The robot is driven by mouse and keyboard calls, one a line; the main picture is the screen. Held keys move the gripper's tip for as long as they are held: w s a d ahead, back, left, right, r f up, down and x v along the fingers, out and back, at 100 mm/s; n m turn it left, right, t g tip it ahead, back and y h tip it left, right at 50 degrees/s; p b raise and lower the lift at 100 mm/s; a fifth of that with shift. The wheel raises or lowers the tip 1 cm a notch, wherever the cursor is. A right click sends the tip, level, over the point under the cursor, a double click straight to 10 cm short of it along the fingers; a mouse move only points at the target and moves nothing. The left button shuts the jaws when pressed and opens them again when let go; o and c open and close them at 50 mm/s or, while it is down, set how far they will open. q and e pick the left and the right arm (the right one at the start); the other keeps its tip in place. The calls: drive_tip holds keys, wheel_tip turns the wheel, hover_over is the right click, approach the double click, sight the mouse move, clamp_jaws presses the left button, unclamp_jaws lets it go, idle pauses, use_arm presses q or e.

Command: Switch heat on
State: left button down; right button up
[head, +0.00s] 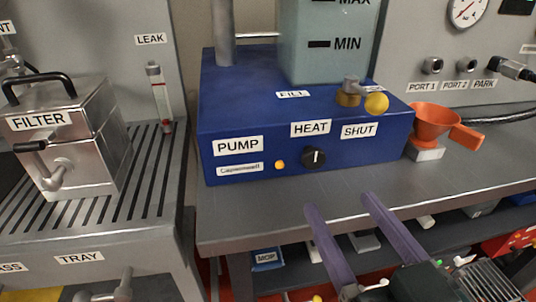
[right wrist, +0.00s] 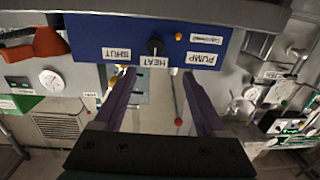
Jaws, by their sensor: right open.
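The heat knob (head: 314,158) is a round black dial with a white pointer line, standing about upright, on the front of the blue pump box (head: 370,147). The HEAT label (head: 311,128) is above it. A small orange round light or button (head: 280,164) is to its left. My right gripper (head: 339,203) is open and empty, its two purple fingers pointing toward the box front, below and apart from the knob. In the right wrist view the scene is upside down; the knob (right wrist: 155,46) lies ahead, between the lines of the fingers (right wrist: 158,74). My left gripper is not in view.
An orange funnel (head: 434,121) stands at right. A metal filter housing (head: 70,140) sits on a slotted tray at left. The grey bench (head: 260,215) before the box is clear.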

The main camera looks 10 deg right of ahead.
sight(315, 161)
drive_tip(key=shift+h, duration=0.3)
drive_tip(key=w, duration=0.3)
drive_tip(key=w+f+b, duration=0.1)
drive_tip(key=w, duration=0.6)
drive_tip(key=shift+f, duration=0.2)
drive_tip(key=shift+c, duration=0.4)
clamp_jaws()
